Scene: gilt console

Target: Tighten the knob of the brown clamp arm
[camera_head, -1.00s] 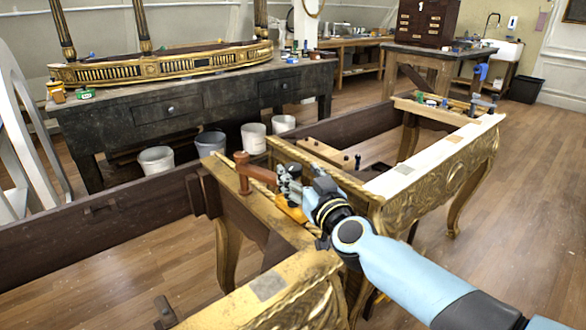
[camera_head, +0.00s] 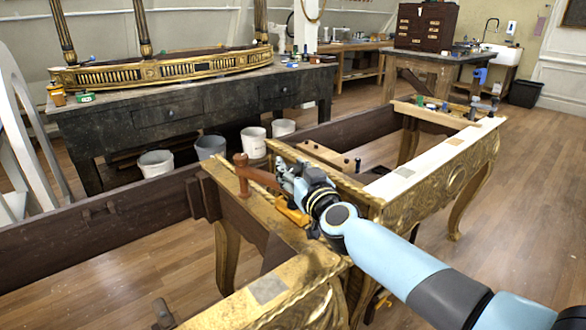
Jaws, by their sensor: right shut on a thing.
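The brown clamp arm (camera_head: 242,172) stands on the near gilt rail of the console, with an upright post and an arm reaching right. My right gripper (camera_head: 284,181) is at the free end of that arm, coming in from the lower right. Its fingers are shut on the knob there, which they hide almost wholly. My left gripper is not in view.
An orange-yellow piece (camera_head: 292,212) lies on the rail just below my right gripper. The gilt console frame (camera_head: 434,183) spreads around, with open floor inside it. A dark workbench (camera_head: 190,112) stands behind, with several buckets (camera_head: 252,141) beneath.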

